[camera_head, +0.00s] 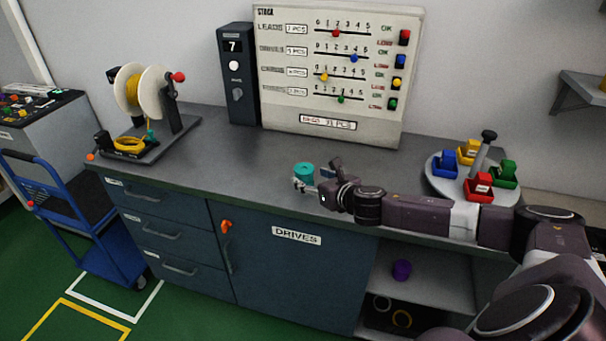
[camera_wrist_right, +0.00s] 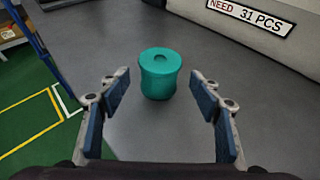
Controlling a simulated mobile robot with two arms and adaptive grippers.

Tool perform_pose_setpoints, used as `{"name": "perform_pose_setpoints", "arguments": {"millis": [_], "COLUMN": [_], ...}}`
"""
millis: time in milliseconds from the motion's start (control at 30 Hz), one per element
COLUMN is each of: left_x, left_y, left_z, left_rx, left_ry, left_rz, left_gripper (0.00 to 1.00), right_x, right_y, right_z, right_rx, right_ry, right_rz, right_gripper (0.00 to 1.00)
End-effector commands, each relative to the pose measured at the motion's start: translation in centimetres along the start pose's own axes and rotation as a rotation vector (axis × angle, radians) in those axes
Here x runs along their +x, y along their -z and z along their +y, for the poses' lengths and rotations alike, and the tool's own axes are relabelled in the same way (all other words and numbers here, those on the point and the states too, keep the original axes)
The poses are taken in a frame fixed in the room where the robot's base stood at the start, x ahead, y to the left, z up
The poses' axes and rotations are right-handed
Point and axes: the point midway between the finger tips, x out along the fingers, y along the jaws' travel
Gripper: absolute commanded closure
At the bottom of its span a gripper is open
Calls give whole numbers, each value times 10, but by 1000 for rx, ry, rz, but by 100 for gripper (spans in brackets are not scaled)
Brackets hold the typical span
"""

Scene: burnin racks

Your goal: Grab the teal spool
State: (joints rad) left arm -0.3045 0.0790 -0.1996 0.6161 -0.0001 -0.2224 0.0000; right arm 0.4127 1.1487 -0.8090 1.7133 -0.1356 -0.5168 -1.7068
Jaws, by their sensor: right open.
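The teal spool (camera_head: 304,171) stands upright on the grey countertop near its front edge, just beyond my right gripper. In the right wrist view the spool (camera_wrist_right: 160,73) is a short teal cylinder with a small dark hole in its top. My right gripper (camera_head: 306,187) comes in from the right, low over the counter. In the right wrist view its two blue-padded fingers (camera_wrist_right: 161,92) are open, with the spool centred between and slightly ahead of the tips. A gap shows on both sides. My left gripper is not in view.
The countertop (camera_head: 240,160) around the spool is clear. A stock board (camera_head: 335,75) stands behind it. A wire reel stand (camera_head: 150,100) is at left, and a round carousel (camera_head: 445,180) with coloured bins at right. A purple spool (camera_head: 402,270) sits on the shelf below.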

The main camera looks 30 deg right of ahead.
Motion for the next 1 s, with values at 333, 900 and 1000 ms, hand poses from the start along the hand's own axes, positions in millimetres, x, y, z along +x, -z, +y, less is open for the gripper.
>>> {"name": "perform_pose_setpoints", "arguments": {"millis": [333,900,1000], "left_x": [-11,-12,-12], "left_y": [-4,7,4], "left_z": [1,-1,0], "left_rx": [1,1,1], "left_ry": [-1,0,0], "left_rz": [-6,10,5], "left_gripper": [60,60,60], "right_x": [40,51,51], "right_y": [-1,1,1], "right_z": [0,0,0], "right_rx": [4,1,1], "right_ry": [1,0,0], "right_rz": [-1,0,0], "right_gripper": [42,59,70]}}
